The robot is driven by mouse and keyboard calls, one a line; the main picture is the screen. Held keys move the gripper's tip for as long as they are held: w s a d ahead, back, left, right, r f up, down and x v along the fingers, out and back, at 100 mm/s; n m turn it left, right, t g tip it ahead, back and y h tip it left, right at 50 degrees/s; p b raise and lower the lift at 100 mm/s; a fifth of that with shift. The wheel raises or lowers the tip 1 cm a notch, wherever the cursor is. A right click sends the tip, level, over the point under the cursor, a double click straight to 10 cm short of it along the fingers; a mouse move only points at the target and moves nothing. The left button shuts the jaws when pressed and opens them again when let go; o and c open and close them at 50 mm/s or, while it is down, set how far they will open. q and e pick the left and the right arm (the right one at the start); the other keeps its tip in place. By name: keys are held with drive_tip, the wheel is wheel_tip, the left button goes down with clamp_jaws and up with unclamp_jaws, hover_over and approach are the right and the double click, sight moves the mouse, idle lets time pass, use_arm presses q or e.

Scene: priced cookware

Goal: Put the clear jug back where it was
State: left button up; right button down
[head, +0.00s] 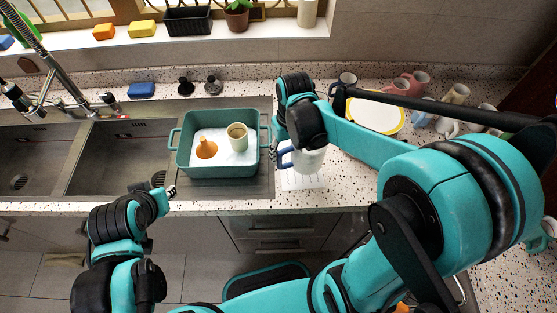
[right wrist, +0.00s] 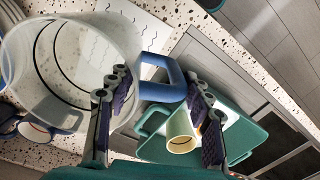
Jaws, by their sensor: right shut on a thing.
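The clear jug (head: 310,160) has a blue handle and is at the counter's front, right of the teal tub. In the right wrist view the jug (right wrist: 50,75) fills the upper left, with its blue handle (right wrist: 165,82) between the fingers. My right gripper (head: 274,150), also in the right wrist view (right wrist: 160,105), is shut on this handle. A white mat with wavy lines (head: 305,183) shows beneath the jug; I cannot tell whether they touch. My left gripper (head: 172,190) is empty near the counter's front edge; its opening is unclear.
The teal tub (head: 182,160) holds white suds, a cream cup (head: 237,137) and an orange-brown item (head: 206,149). Behind the jug are a yellow-rimmed plate (head: 376,115) and a dark blue mug (head: 343,82). Several mugs stand at the right. The sink (head: 120,155) is left.

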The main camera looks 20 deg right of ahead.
wheel_tip(320, 180, down, 6)
drive_tip(key=w+a+b, duration=0.1)
drive_tip(key=w+a, duration=0.1)
drive_tip(key=shift+b, duration=0.3)
drive_tip(key=shift+r, duration=0.1)
drive_tip(key=c, duration=1)
unclamp_jaws()
drive_tip(key=shift+f, duration=0.2)
drive_tip(key=shift+o, duration=0.2)
drive_tip(key=shift+r, duration=0.1)
